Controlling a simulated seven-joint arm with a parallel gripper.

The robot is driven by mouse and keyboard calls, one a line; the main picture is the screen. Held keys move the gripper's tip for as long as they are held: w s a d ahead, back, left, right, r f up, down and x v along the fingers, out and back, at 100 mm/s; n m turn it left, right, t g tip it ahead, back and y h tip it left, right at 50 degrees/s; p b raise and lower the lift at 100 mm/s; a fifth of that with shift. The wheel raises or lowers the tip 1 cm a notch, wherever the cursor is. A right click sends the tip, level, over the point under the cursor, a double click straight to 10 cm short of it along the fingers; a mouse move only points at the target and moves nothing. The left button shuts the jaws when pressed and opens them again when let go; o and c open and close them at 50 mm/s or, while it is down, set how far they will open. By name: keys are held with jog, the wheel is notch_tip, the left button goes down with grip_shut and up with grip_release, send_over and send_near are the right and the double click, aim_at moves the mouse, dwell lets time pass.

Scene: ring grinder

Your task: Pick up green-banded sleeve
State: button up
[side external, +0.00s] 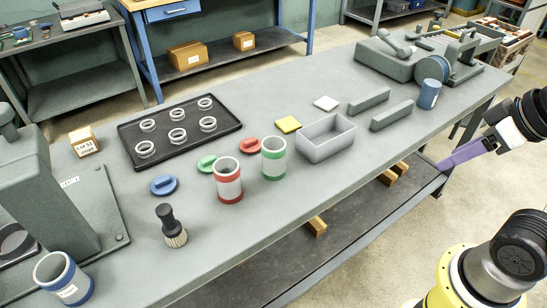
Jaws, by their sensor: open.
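The green-banded sleeve (274,159) stands upright on the grey bench, a pale cylinder with green at its top and bottom and an open top. It stands just left of a grey open bin (327,151), with a small gap. The red-banded sleeve (228,181) stands upright to its left and nearer the front edge. My gripper (449,160), with purple parts, is at the right, by the bench's front edge, well away from the sleeve. It is open, with nothing seen in it; its fingertips are small and hard to make out.
Blue (164,185), green (207,164) and red (250,146) lids lie behind the sleeves. A brush (171,227) stands front left. A black tray (178,155) holds several rings. Blue-banded sleeves stand at left (63,279) and right (429,95). Bench in front of the green-banded sleeve is clear.

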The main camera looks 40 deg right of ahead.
dwell(0.4)
jog(key=o, duration=0.8)
